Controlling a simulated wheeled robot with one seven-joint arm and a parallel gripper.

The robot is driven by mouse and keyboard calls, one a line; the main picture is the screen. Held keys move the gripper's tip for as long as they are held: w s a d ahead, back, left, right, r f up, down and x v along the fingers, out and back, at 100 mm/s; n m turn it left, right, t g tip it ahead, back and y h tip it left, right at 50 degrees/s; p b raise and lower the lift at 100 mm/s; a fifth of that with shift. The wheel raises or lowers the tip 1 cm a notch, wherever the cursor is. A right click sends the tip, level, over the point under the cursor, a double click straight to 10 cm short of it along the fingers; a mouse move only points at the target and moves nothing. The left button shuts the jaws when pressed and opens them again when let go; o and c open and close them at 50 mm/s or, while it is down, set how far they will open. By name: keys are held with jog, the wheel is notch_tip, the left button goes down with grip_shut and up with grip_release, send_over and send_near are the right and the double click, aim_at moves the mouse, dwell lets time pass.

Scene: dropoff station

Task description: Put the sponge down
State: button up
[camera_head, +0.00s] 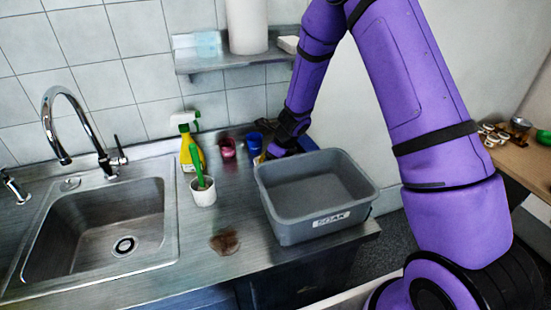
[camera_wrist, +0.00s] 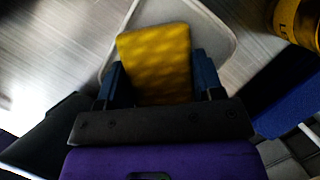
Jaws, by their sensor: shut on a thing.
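The yellow sponge (camera_wrist: 155,60) is between the two blue fingers of my gripper (camera_wrist: 158,72) in the wrist view. My gripper is shut on it, and the sponge's far end sticks out past the fingertips. Below the sponge in the wrist view is a pale grey flat piece with a rounded corner and a raised rim (camera_wrist: 222,32); I cannot tell whether the sponge touches it. In the head view my gripper (camera_head: 272,153) is low behind the grey bin (camera_head: 318,220), near the wall. Only a small yellow patch of the sponge (camera_head: 260,159) shows there.
A blue cup (camera_head: 254,142) and a dark pink cup (camera_head: 227,148) stand left of my gripper. A yellow spray bottle (camera_head: 188,150) and a white cup with a green brush (camera_head: 203,192) stand farther left. A brown stain (camera_head: 225,241) marks the counter beside the sink (camera_head: 105,230).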

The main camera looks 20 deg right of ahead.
jog(key=shift+f, duration=0.15)
jog(key=o, duration=0.8)
jog(key=shift+a, duration=0.15)
jog(key=shift+o, duration=0.2)
jog(key=shift+r, duration=0.65)
jog(key=v, duration=1.1)
jog(key=shift+s+r, duration=0.15)
jog(key=shift+r, duration=0.1)
